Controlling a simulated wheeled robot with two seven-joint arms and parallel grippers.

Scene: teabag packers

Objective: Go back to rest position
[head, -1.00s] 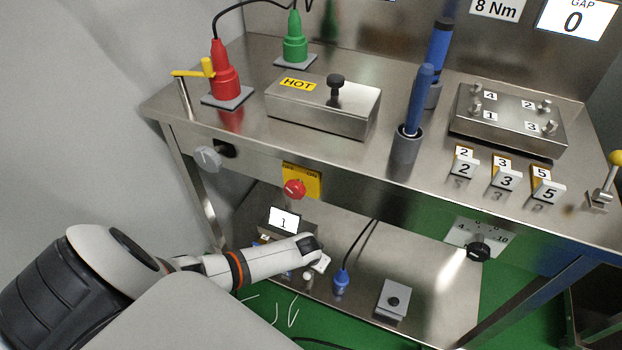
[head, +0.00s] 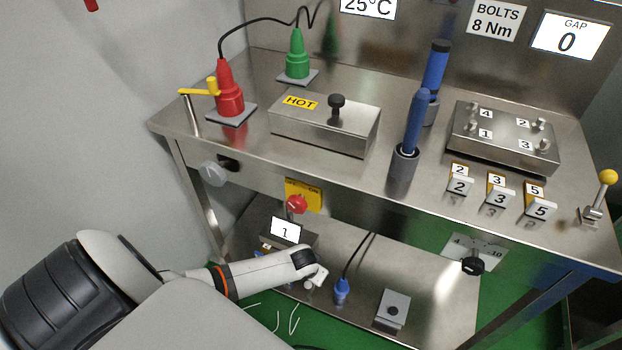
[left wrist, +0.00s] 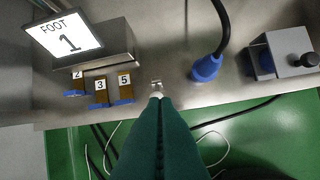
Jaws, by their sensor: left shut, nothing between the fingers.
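My left arm reaches in from the left in the head view, down toward the lower shelf (head: 350,300). My left gripper (left wrist: 158,100) is shut and empty in the left wrist view, its two dark green fingers side by side. Its tips overlap a small pale knob (left wrist: 156,92) at the front of the lower shelf; I cannot tell whether they touch. In the head view the fingers are hard to make out beyond the white wrist. My right gripper is not in view.
A box with a "FOOT 1" screen (left wrist: 68,36) and numbered tabs (left wrist: 100,90) stand left of the fingers. A blue plug (left wrist: 207,68) and a grey box with a black knob (left wrist: 290,50) are to the right. The bench top (head: 250,145) is above the arm.

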